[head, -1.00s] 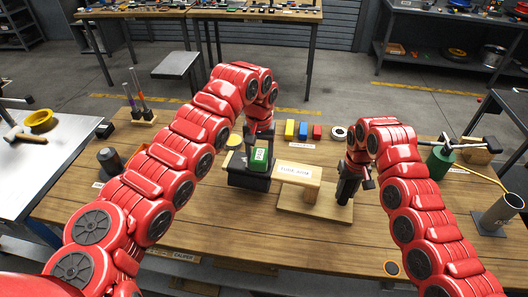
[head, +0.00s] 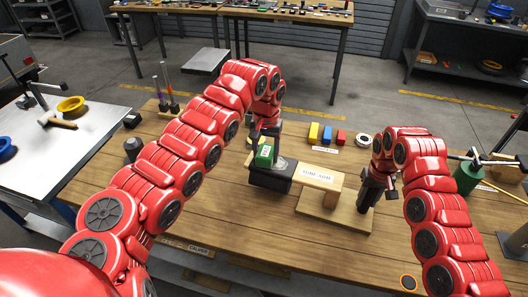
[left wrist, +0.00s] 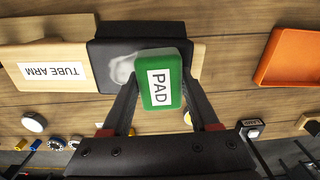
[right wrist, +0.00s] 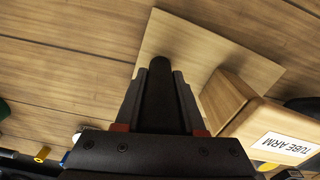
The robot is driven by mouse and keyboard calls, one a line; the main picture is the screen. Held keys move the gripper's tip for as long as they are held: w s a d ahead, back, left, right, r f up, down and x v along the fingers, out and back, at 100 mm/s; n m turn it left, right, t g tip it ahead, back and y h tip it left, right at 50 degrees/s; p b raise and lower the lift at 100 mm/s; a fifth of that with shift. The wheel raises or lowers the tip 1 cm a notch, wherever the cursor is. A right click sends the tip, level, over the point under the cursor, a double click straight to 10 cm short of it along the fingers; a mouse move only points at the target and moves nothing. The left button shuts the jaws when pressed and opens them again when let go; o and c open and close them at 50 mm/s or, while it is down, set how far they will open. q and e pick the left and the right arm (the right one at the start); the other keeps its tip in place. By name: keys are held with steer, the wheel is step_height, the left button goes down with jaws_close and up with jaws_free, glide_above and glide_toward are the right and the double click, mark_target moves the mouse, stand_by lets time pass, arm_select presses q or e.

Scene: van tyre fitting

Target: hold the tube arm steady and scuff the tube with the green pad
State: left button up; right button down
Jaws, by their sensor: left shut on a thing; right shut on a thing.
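The tube arm (head: 320,178) is a labelled wooden beam on a wooden base plate (head: 322,215). A dark tube piece (head: 272,182) covers its left end, with a pale grey patch (left wrist: 122,68) on top. My left gripper (head: 264,140) is shut on the green pad (head: 264,156); in the left wrist view the pad (left wrist: 158,80) lies over the dark piece, beside and partly over the patch. My right gripper (head: 374,188) is shut on a dark rounded post (right wrist: 160,78) above the base plate, beside the arm; its fingers hide part of the post.
A green canister (head: 467,178) stands at right. An orange tray (left wrist: 290,58) shows in the left wrist view. The front bench is mostly clear.

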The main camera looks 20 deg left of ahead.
mark_target(287, 166)
arm_select(q)
steer(key=d, duration=0.6)
steer(key=shift+s+d, duration=0.3)
steer(key=shift+s, duration=0.05)
step_height(287, 166, up, 2)
steer(key=shift+r, duration=0.2)
steer(key=shift+a+r, duration=0.1)
steer(key=shift+r, duration=2.8)
steer(key=shift+f, duration=0.15)
